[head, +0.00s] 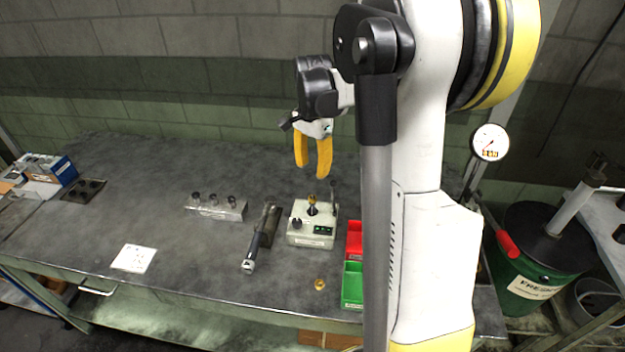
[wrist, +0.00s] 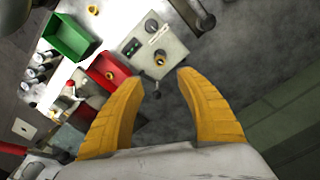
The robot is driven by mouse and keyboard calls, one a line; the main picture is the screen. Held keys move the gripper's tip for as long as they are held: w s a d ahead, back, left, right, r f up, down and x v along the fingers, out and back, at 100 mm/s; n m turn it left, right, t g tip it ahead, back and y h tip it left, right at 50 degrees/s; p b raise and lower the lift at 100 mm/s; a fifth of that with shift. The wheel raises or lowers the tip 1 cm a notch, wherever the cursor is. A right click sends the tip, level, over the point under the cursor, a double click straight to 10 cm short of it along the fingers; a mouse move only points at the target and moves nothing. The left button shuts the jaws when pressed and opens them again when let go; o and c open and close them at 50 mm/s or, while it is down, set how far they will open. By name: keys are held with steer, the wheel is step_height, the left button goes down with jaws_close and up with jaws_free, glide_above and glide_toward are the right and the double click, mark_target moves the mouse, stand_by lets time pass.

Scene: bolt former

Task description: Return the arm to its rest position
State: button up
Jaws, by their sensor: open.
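My gripper (head: 313,172) has yellow fingers and hangs above the grey workbench (head: 110,210), behind and above the white control box. Its fingers are spread with nothing between them. My white arm and a grey column fill the right centre of the head view and hide part of the bench.
The control box (head: 312,236) stands on the bench beside a red bin (head: 354,240) and a green bin (head: 352,283). A dark tool (head: 262,236), a small brass part (head: 320,284) and a block with pins (head: 216,208) are nearby. A gauge (head: 490,142) and green drum (head: 530,285) stand right.

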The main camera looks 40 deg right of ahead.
steer(key=shift+r, duration=0.5)
steer(key=s+a+n+t+b, duration=0.2)
steer(key=s+a+n, duration=0.5)
steer(key=a, duration=0.5)
steer(key=s+a+n+t+b, duration=0.3)
steer(key=s+a+n+t, duration=0.2)
steer(key=a, duration=0.7)
steer(key=s+n, duration=0.2)
steer(key=n, duration=0.2)
steer(key=shift+s+a+r, duration=0.15)
